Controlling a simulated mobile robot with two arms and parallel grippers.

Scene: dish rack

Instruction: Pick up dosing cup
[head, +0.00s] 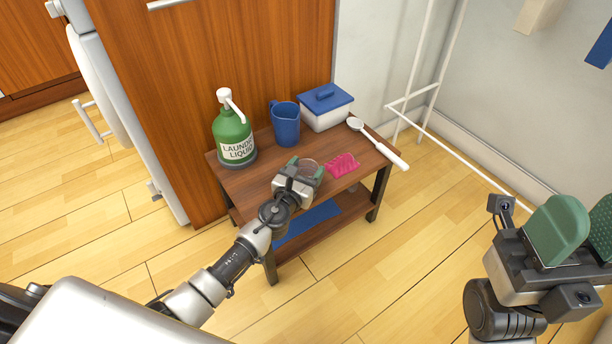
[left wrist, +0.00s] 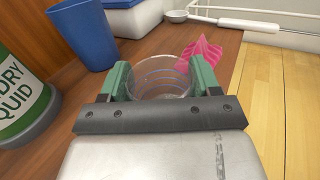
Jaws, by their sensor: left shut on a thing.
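The dosing cup is a clear cup with coloured rings, seen in the left wrist view (left wrist: 162,78) between green fingers. In the head view the dosing cup (head: 308,165) shows only faintly beyond my left gripper. My left gripper (head: 304,170) is over the front middle of the small wooden table and is shut on the cup; its fingers also show in the left wrist view (left wrist: 163,84). I cannot tell whether the cup still touches the table. My right gripper (head: 578,238) is at the right, away from the table, with its green fingers apart and nothing seen between them.
On the wooden table (head: 252,182) stand a green laundry liquid bottle (head: 233,138), a blue jug (head: 285,125) and a white box with a blue lid (head: 326,108). A pink piece (head: 342,165) lies right of the cup. A white spoon-like tool (head: 378,143) overhangs the right edge.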

